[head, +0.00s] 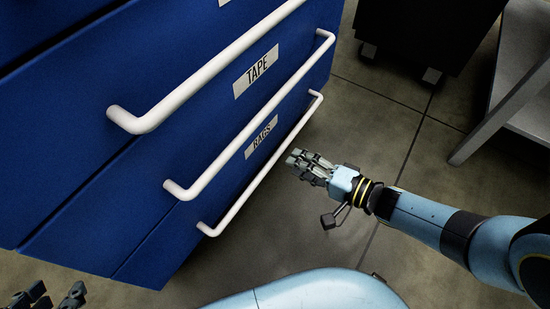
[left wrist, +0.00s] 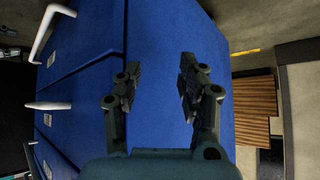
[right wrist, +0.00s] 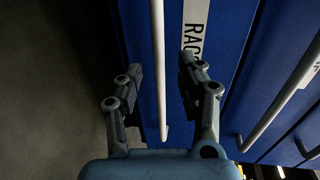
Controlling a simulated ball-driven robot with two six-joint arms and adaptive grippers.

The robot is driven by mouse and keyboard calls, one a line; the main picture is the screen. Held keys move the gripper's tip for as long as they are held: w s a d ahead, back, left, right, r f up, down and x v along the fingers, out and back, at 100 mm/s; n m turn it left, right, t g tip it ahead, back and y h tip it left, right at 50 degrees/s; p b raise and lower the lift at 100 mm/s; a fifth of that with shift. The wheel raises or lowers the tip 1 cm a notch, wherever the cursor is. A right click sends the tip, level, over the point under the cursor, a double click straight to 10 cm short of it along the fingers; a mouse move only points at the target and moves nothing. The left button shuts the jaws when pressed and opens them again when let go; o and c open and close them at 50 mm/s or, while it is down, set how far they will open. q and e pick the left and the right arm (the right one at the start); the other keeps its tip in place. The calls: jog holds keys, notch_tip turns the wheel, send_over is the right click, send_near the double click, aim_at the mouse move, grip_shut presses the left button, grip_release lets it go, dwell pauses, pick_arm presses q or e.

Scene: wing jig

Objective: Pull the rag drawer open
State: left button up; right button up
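The RAGS drawer (head: 243,166) is the lowest labelled drawer of the blue cabinet in the head view, its front flush with the others. Its white bar handle (head: 262,167) runs below the RAGS label (head: 261,137). In the right wrist view the handle (right wrist: 158,60) lies beyond and between the open fingers, apart from them. My right gripper (head: 298,162) is open and empty, just right of the handle in the head view. My left gripper (head: 45,297) is open and empty at the bottom left; the left wrist view shows its spread fingers (left wrist: 159,72) before the cabinet's blue side.
The TAPE drawer handle (head: 250,115) and another white handle (head: 210,70) lie above. A dark wheeled cabinet (head: 425,35) and a grey bench (head: 515,95) stand at the back right. The floor (head: 385,125) right of the drawers is clear.

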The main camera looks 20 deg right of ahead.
aim_at(276, 155)
pick_arm(q)
jog(key=shift+s+d+f+t+b, duration=0.3)
jog(key=shift+t+b, duration=0.3)
jog(key=shift+t, duration=0.25)
jog(key=shift+s+d+f+t+b, duration=0.1)
jog(key=shift+s+f+t+b, duration=0.2)
jog(key=shift+t+b, duration=0.4)
pick_arm(e)
jog(key=shift+x, duration=3.45)
pick_arm(q)
jog(key=shift+r, duration=0.1)
pick_arm(e)
jog(key=shift+f, duration=0.1)
pick_arm(q)
jog(key=shift+a, duration=0.1)
pick_arm(e)
grip_shut()
